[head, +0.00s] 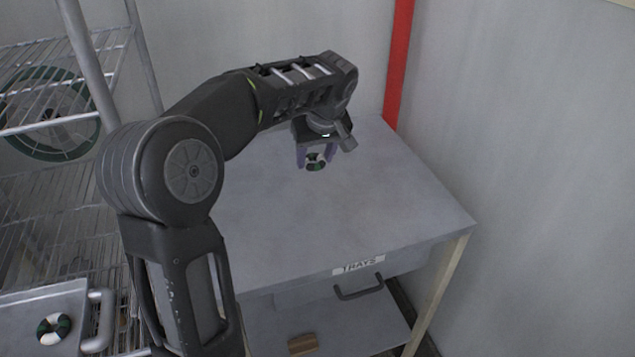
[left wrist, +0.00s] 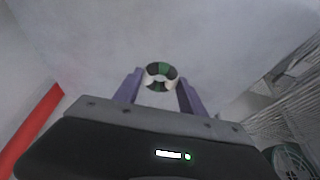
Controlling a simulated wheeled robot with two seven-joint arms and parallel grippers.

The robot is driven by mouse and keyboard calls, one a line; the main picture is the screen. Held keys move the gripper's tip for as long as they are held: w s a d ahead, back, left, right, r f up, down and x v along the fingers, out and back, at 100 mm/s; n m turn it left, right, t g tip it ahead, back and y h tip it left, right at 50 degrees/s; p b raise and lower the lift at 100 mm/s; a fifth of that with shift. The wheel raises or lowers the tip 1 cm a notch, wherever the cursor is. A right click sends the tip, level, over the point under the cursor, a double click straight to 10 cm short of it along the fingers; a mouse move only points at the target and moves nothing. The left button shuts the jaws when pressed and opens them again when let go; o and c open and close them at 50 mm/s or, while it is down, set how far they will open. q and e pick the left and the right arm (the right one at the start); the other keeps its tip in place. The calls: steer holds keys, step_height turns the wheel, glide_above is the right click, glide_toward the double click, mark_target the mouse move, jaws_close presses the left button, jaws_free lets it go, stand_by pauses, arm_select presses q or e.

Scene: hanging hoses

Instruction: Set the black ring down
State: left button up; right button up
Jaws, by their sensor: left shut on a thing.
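A small black ring with white and dark green parts (head: 316,165) is between the purple fingers of my left gripper (head: 315,157), over the back part of the grey table top. In the left wrist view the ring (left wrist: 161,70) sits at the fingertips of the left gripper (left wrist: 160,83), which is shut on it. I cannot tell whether the ring touches the table. A similar ring (head: 53,329) lies on a grey tray at the lower left of the head view. My right gripper is not in view.
The grey table (head: 400,215) is bare around the gripper, with a handled drawer labelled TRAYS (head: 358,286) below. A wire rack (head: 60,215) at left holds a green hose reel (head: 45,140) and the grey tray (head: 25,300). A red post (head: 398,60) and walls stand behind.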

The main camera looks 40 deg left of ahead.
arm_select(q)
glide_above(314, 196)
steer(key=s+d, duration=0.1)
step_height(314, 196, down, 6)
steer(key=shift+d+f, duration=0.1)
steer(key=shift+f, duration=1.8)
steer(key=shift+f, duration=0.2)
steer(key=o, duration=1.3)
steer(key=shift+o, duration=0.2)
steer(key=shift+r, duration=0.1)
